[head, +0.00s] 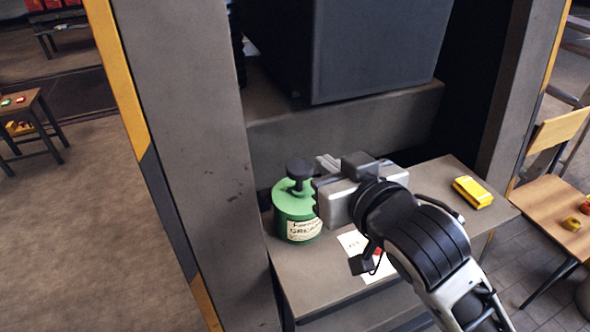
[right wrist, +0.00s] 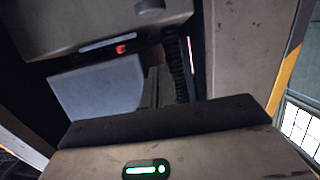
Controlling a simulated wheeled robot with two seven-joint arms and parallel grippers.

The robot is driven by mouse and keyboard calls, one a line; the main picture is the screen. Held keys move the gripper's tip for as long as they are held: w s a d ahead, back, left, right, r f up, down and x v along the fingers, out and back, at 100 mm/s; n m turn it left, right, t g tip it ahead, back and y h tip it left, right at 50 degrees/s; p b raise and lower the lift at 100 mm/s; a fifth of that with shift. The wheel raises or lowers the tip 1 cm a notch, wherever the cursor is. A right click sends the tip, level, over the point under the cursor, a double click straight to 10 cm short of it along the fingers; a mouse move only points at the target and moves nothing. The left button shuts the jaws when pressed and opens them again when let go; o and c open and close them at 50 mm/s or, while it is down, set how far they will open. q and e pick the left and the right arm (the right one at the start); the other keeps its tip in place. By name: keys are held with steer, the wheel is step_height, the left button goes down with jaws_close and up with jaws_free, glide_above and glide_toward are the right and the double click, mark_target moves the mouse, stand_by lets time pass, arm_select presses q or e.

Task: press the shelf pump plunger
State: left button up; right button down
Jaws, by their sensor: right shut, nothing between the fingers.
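A green pump can (head: 296,212) with a cream label stands upright on the grey shelf (head: 310,289) in the head view. Its black plunger knob (head: 299,168) is on top. My right gripper (head: 327,163) is just right of the knob at about its height, with its fingers pointing left and back. Its fingers are shut and empty. I cannot tell whether they touch the knob. In the right wrist view the shut fingers (right wrist: 153,88) show past the gripper body, and the can is not visible there. My left gripper is not in view.
A yellow box (head: 472,192) lies at the shelf's right end. A white paper (head: 352,243) lies under my right arm. A grey pillar (head: 200,150) rises close left of the can. A large dark block (head: 375,50) sits on a ledge behind.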

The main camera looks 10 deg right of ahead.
steer(key=shift+d, duration=0.2)
steer(key=p, duration=0.1)
glide_above(304, 173)
step_height(304, 173, down, 2)
steer(key=shift+s+f, duration=0.1)
steer(key=shift+f, duration=0.15)
step_height(304, 173, down, 3)
steer(key=shift+r, duration=0.15)
steer(key=shift+f, duration=0.75)
steer(key=shift+f, duration=0.1)
